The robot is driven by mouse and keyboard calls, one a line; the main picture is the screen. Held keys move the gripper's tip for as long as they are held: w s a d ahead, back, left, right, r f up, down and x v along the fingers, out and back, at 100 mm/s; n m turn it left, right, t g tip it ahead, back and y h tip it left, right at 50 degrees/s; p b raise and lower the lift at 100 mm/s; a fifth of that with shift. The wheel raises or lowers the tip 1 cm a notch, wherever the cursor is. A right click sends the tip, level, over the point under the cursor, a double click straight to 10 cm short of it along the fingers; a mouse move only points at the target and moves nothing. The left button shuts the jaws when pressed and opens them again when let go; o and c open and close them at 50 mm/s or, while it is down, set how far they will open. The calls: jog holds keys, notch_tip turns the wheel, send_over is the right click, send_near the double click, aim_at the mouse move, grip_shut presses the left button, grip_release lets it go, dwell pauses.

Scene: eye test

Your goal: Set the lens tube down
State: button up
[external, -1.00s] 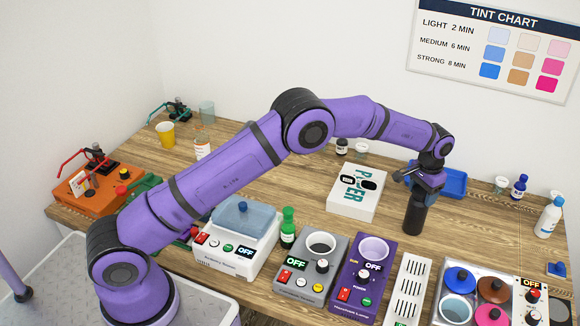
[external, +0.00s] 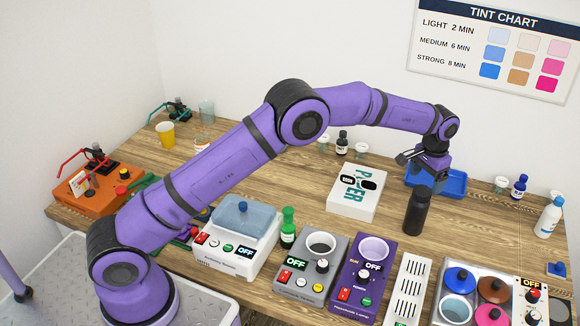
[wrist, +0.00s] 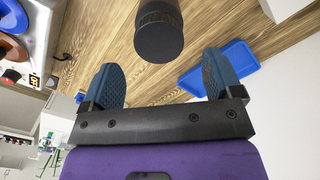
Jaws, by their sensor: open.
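The lens tube (external: 416,214) is a black cylinder standing upright on the wooden table, right of the white box with PAPER-like lettering. My gripper (external: 428,168) is above and slightly behind the tube's top, open and apart from it. In the wrist view my gripper's two blue fingers (wrist: 162,70) are spread with nothing between them. The tube also shows in the wrist view (wrist: 159,38), beyond the fingertips, with a ribbed band; its far end is cut off by the picture's edge.
A blue tray (external: 452,184) lies behind the tube, partly hidden by my gripper. The white box (external: 345,207) is to the left. A purple device (external: 362,275) and a white slotted block (external: 408,290) stand in front. Bare table lies right of the tube.

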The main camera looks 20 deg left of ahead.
jog(key=a+r+n+t, duration=0.1)
jog(key=a+r+n, duration=0.1)
jog(key=a+r, duration=1.75)
jog(key=s+a+r+n+t+h, duration=0.1)
jog(key=s+a+r, duration=0.35)
jog(key=a, duration=0.25)
jog(key=s+a+r+n, duration=0.1)
jog(key=s+a+r, duration=0.35)
jog(key=a, duration=0.35)
jog(key=s+a+r+n+t, duration=0.2)
jog(key=s+a, duration=1)
jog(key=a, duration=0.1)
jog(key=s+a+f+n, duration=0.1)
jog(key=s+a+f, duration=0.3)
jog(key=s, duration=0.4)
jog(key=s+a+f+t+y, duration=0.1)
jog(key=s+a+f, duration=0.2)
jog(key=s, duration=0.6)
jog(key=shift+s+a+f+n, duration=0.15)
jog(key=shift+a+f+n, duration=0.2)
jog(key=shift+a+n, duration=0.1)
